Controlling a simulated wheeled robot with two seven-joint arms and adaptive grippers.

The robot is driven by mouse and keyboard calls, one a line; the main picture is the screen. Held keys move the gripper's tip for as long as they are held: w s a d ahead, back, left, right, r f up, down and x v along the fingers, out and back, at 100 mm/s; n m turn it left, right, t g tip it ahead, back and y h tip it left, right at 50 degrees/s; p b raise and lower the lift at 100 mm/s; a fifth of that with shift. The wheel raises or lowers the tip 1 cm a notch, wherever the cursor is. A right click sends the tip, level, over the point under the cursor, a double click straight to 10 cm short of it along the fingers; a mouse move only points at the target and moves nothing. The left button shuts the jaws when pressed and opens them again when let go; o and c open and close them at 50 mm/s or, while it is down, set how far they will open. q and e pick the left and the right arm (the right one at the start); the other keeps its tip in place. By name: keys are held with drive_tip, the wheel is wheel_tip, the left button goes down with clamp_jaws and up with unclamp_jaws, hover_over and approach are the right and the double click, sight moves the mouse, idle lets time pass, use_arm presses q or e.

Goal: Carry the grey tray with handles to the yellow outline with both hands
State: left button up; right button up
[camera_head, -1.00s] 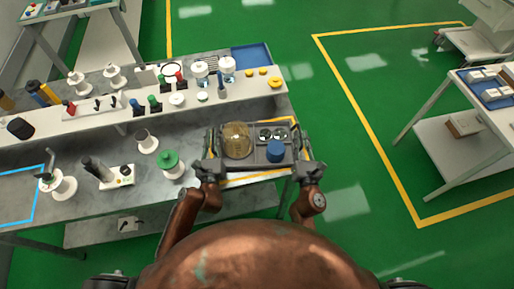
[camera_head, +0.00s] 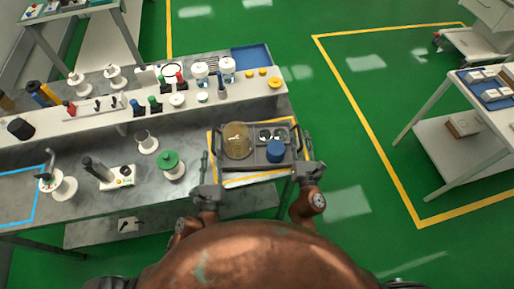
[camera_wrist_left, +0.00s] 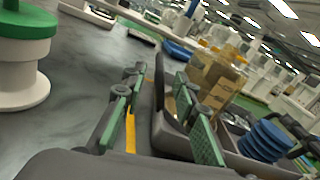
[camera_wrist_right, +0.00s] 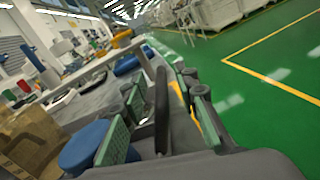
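The grey tray with handles (camera_head: 257,160) rests on the bench inside the yellow outline (camera_head: 214,150), whose strips show along its left, front and top right sides. My left gripper (camera_head: 208,170) is at the tray's left side. In the left wrist view, its green-padded fingers (camera_wrist_left: 160,125) stand apart on either side of the dark handle. My right gripper (camera_head: 306,165) is at the right side. In the right wrist view, its fingers (camera_wrist_right: 155,110) are spread around the other handle.
A blue outline (camera_head: 38,200) lies at the bench's left. White stands and a green-topped spool (camera_head: 171,165) are left of the tray. A raised shelf (camera_head: 190,110) with bottles runs behind. A white cart (camera_head: 460,150) stands at right, with clear green floor between.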

sight(302, 148)
use_arm(q)
drive_tip(key=s, duration=0.2)
drive_tip(key=shift+s, duration=0.4)
use_arm(e)
drive_tip(key=s, duration=0.7)
drive_tip(key=shift+s+d, duration=0.25)
